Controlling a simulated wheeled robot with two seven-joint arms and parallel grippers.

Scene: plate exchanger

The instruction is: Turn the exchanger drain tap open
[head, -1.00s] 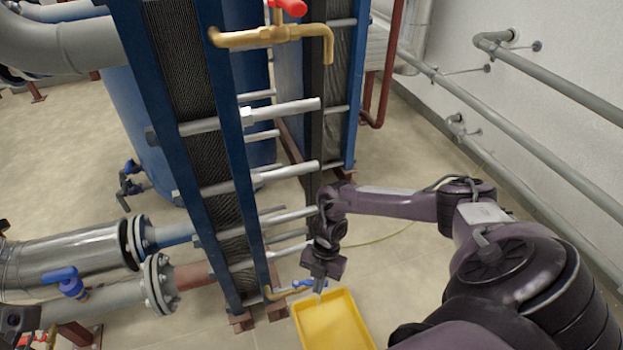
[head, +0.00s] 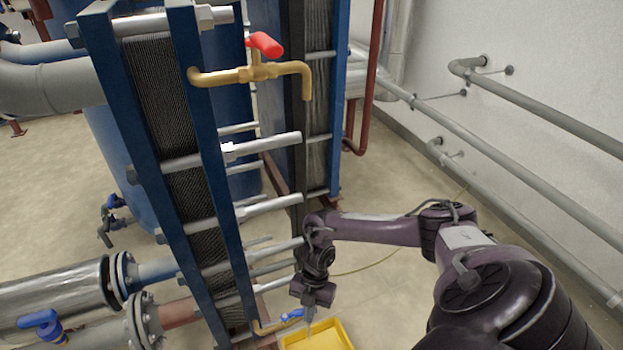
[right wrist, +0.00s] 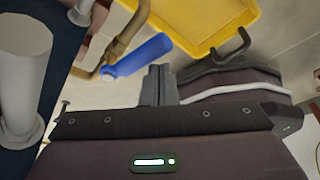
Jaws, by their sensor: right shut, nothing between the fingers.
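The drain tap is low on the exchanger's front plate, a brass pipe with a blue lever (head: 292,314). In the right wrist view its blue lever (right wrist: 140,54) slants beside the brass pipe (right wrist: 122,42). My right gripper (head: 310,325) points down just right of the lever in the head view. Its fingertips (right wrist: 158,72) are shut and empty, close to the lever; a small gap shows in the picture, but I cannot tell the true distance. The tap's body is partly hidden by the lever. My left gripper is not in view.
A yellow tray (head: 325,338) lies on the floor below the tap. A second brass tap with a red lever (head: 265,45) sits higher up. Steel tie rods (head: 268,207) stick out between the plates. Floor to the right is mostly clear, up to the wall pipes.

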